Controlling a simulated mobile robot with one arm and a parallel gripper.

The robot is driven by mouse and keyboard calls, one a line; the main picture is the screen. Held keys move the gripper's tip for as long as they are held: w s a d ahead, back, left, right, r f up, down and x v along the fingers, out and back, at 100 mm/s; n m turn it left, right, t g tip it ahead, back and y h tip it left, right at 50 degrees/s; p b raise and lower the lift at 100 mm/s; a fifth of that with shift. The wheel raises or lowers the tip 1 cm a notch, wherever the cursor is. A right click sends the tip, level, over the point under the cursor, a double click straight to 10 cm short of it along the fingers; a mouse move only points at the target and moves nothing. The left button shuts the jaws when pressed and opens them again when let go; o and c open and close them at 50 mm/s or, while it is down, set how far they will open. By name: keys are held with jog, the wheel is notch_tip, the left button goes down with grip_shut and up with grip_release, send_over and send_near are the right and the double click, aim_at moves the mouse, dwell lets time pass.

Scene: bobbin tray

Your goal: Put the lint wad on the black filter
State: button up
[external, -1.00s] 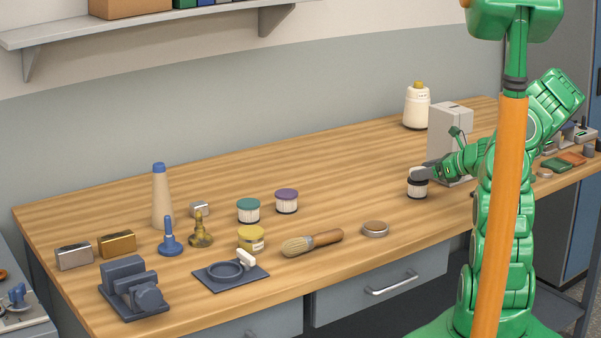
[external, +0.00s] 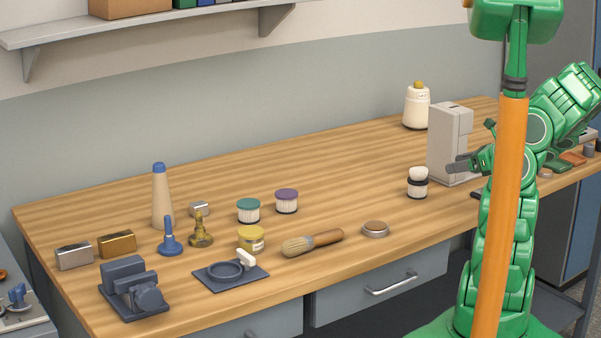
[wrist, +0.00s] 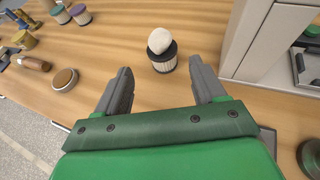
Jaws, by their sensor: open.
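The black filter (external: 417,188) stands upright on the table, with a black top and a pale pleated side. The white lint wad (external: 418,173) rests on top of it. In the wrist view the lint wad (wrist: 160,41) sits on the black rim of the filter (wrist: 164,62). My gripper (external: 460,166) is open and empty, to the right of the filter in the external view. In the wrist view my gripper's fingers (wrist: 160,88) are spread wide, with the filter beyond their tips and not touched by them.
A grey box-shaped machine (external: 449,142) stands close beside my gripper. A white bottle (external: 416,107) is behind it. Filters with a teal lid (external: 248,204), a purple lid (external: 287,195) and a yellow lid (external: 251,233) stand left. A brush (external: 312,242) and a round tin (external: 375,229) lie nearer the front edge.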

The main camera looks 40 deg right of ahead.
jog(key=s+a+r+n+g+y, duration=0.1)
jog(key=a+r+n+g, duration=0.3)
jog(key=a, duration=0.6)
jog(key=s+a+r+n+g+y, duration=0.1)
jog(key=s+a+n+g+y, duration=0.1)
jog(key=a+n, duration=0.7)
jog(key=s+a+r+n+g+y, duration=0.1)
jog(key=a+r+n+g, duration=0.15)
jog(key=a, duration=0.95)
jog(key=s+a+n+g+h, duration=0.45)
jog(key=s+a+n, duration=0.45)
jog(key=s, duration=0.4)
jog(key=s+d+r+n+g+h, duration=0.1)
jog(key=s+d+n+h, duration=0.2)
jog(key=s+n, duration=0.4)
jog(key=s+h, duration=0.1)
jog(key=s, duration=0.4)
jog(key=shift+s+d+r, duration=0.2)
jog(key=shift+s+r, duration=0.1)
jog(key=shift+r, duration=0.1)
